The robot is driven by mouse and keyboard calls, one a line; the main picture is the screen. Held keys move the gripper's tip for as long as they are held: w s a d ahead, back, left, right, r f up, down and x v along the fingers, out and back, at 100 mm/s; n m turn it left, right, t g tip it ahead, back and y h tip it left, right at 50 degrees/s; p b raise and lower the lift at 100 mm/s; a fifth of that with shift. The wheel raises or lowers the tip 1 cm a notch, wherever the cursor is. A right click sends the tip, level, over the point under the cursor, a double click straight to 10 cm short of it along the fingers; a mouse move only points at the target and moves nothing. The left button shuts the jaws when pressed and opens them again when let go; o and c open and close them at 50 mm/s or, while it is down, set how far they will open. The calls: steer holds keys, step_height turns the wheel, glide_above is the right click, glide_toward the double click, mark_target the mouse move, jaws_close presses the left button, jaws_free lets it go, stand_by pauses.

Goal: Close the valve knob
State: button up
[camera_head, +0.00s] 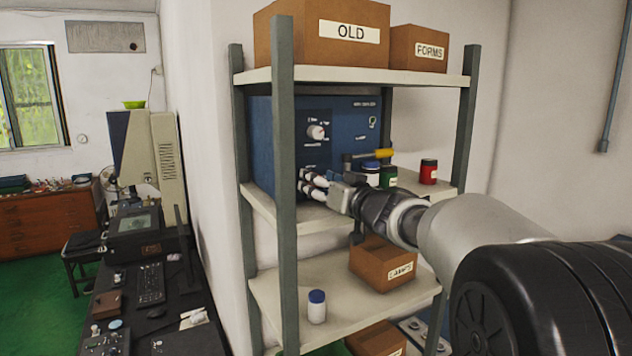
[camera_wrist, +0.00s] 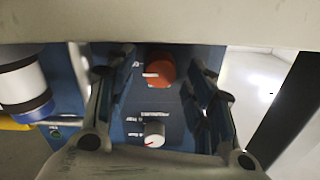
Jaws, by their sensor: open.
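A blue device (camera_head: 262,135) stands on the middle shelf. A red round knob (camera_wrist: 160,70) on its blue front shows in the wrist view; it is hidden behind my gripper in the head view. A white knob with a red mark (camera_head: 316,131) is higher on the same front and also shows in the wrist view (camera_wrist: 154,133). Which knob is the valve knob, I cannot tell. My gripper (camera_head: 304,182) is open and empty before the lower front. In the wrist view its fingers (camera_wrist: 162,62) lie on either side of the red knob; contact cannot be told.
A grey shelf post (camera_head: 284,200) stands close left of my gripper. A carton (camera_head: 376,265) and a white bottle (camera_head: 317,308) stand on the shelf below.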

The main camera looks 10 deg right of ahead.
steer(key=shift+w, duration=0.2)
steer(key=c, duration=1.1)
steer(key=shift+o, duration=0.2)
